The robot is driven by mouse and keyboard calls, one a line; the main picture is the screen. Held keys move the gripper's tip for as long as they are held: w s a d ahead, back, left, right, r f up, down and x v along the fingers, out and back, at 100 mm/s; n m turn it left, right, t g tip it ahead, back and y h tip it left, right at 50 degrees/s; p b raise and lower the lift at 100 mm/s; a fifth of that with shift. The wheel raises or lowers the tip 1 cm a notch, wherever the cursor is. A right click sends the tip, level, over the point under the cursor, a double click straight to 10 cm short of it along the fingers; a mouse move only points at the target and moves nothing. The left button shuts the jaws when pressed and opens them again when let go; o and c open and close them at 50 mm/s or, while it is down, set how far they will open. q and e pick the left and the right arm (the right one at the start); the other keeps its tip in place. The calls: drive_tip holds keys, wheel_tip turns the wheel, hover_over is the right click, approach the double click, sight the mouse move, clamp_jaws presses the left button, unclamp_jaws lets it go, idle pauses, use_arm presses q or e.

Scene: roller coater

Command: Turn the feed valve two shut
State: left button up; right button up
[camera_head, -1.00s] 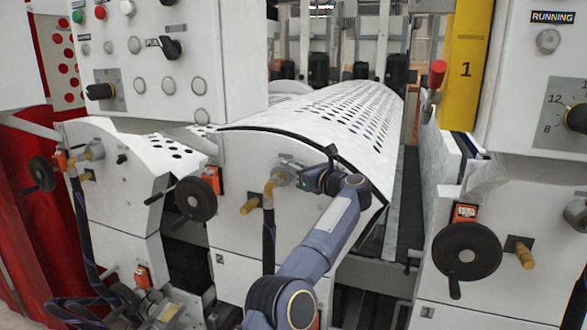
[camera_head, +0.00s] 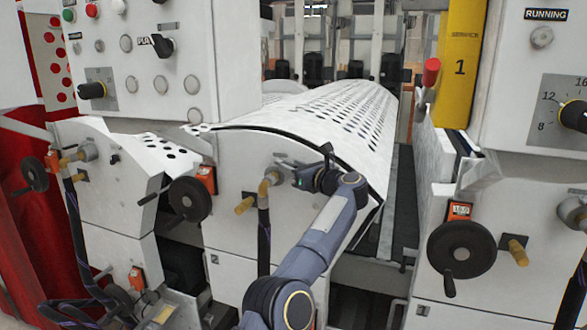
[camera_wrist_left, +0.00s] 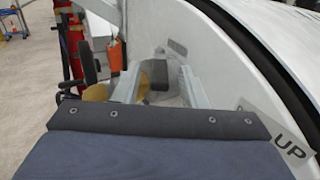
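On the middle machine unit, a brass elbow (camera_head: 268,183) with a dark hose hangs from a grey valve body, mostly hidden behind my left gripper (camera_head: 290,178). I cannot read a label naming it valve two. The gripper is at the valve, coming from the right. In the left wrist view, the two grey fingers (camera_wrist_left: 160,88) are apart, with a dark block (camera_wrist_left: 155,74) between their tips, probably the valve handle. I cannot tell whether they touch it. Brass (camera_wrist_left: 97,92) shows left of the fingers. My right gripper is not in view.
A black handwheel (camera_head: 189,199) and a brass stub (camera_head: 243,205) sit left of the valve. A perforated white cover (camera_head: 330,115) curves above it. Another handwheel (camera_head: 461,250) is on the right unit. A control panel (camera_head: 200,30) overhangs at upper left.

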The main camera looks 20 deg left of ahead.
use_arm(q)
drive_tip(key=b+v, duration=0.4)
drive_tip(key=v, duration=0.3)
drive_tip(key=shift+s+d, duration=0.15)
drive_tip(key=shift+d, duration=0.1)
drive_tip(key=shift+c, duration=0.2)
